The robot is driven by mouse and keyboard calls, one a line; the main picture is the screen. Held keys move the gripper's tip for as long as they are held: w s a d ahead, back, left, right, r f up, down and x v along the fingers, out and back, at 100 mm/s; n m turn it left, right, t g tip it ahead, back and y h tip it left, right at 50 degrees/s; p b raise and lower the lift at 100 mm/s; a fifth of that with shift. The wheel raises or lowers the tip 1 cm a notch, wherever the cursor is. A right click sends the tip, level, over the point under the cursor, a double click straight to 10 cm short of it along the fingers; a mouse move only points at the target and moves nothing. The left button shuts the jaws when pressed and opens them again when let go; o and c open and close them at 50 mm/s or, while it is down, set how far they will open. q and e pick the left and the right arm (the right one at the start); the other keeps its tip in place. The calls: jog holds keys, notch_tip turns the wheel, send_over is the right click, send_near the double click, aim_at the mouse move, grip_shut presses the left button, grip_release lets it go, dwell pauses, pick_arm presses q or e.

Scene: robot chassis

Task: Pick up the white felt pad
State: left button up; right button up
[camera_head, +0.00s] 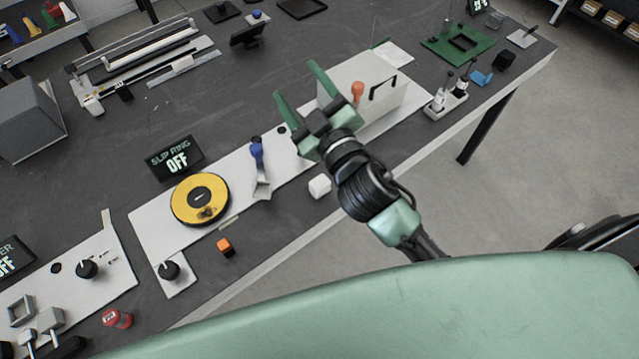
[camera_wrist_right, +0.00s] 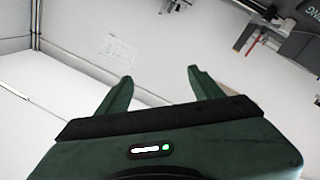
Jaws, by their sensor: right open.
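A small white block (camera_head: 319,186), which may be the white felt pad, sits on the dark table near its front edge. I cannot tell its material from here. My right gripper (camera_head: 298,83) is above the table, beyond and a little left of the block in the picture, and points away from it. Its two green fingers are apart with nothing between them; they also show empty in the right wrist view (camera_wrist_right: 160,76). The block does not show in the right wrist view, which faces a pale wall. My left gripper is out of view.
A white box (camera_head: 385,92) stands behind my right wrist. Left of the block are a blue-handled lever (camera_head: 258,160), a yellow disc (camera_head: 186,203) and an orange cube (camera_head: 225,247). The table front edge (camera_head: 300,240) runs close by. Bare table surrounds the block's near side.

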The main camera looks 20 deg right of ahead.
jog(key=s+a+r+n+g+y, duration=0.2)
jog(key=s+a+r+n+y, duration=0.1)
jog(key=a+r+n+y, duration=0.75)
jog(key=s+a+f+n+g+y, duration=0.4)
jog(key=s+a+n+g+y, duration=0.25)
jog(key=a+n+g, duration=0.55)
jog(key=n+g+h, duration=0.5)
jog(key=n+h, duration=0.4)
jog(key=h, duration=1.1)
send_over(320, 182)
jog(key=f, duration=2.2)
jog(key=shift+w+d, duration=0.25)
jog(key=shift+d, duration=0.05)
jog(key=shift+f, duration=0.35)
jog(key=f, duration=0.1)
jog(key=f+p, duration=0.1)
jog(key=f, duration=0.1)
jog(key=f+p, duration=0.1)
jog(key=f, duration=0.1)
jog(key=shift+s+a+f, duration=0.2)
jog(key=shift+s+a, duration=0.05)
jog(key=shift+a, duration=0.05)
jog(key=shift+f, duration=0.7)
